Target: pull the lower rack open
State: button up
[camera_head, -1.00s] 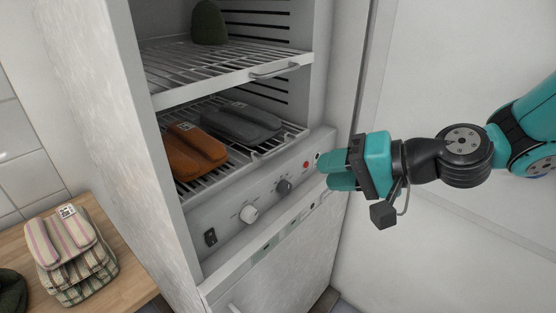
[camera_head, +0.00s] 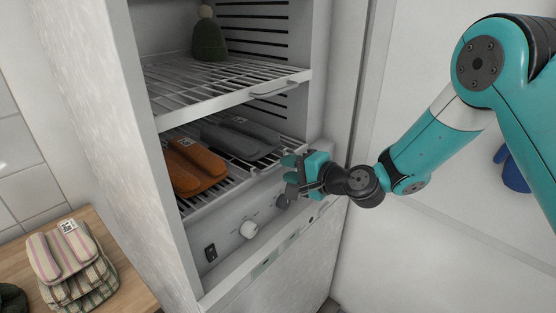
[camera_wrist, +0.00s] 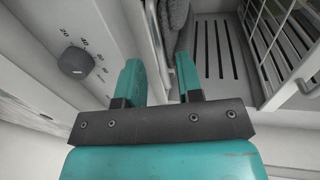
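The lower rack (camera_head: 193,207) is a wire shelf in the open white cabinet. It carries an orange folded item (camera_head: 200,170) and a grey folded item (camera_head: 240,138).
The upper rack (camera_head: 185,98), with a handle and a green knit hat (camera_head: 209,38), is above. A panel with a white knob (camera_head: 249,229) and a dark knob (camera_wrist: 73,61) lies below the lower rack. Striped folded cloths (camera_head: 70,262) lie on a wooden top (camera_head: 130,285) at left.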

aim_at(279, 166)
jog(key=shift+p+x, duration=0.3)
jog(key=shift+x, duration=1.8)
grip_shut()
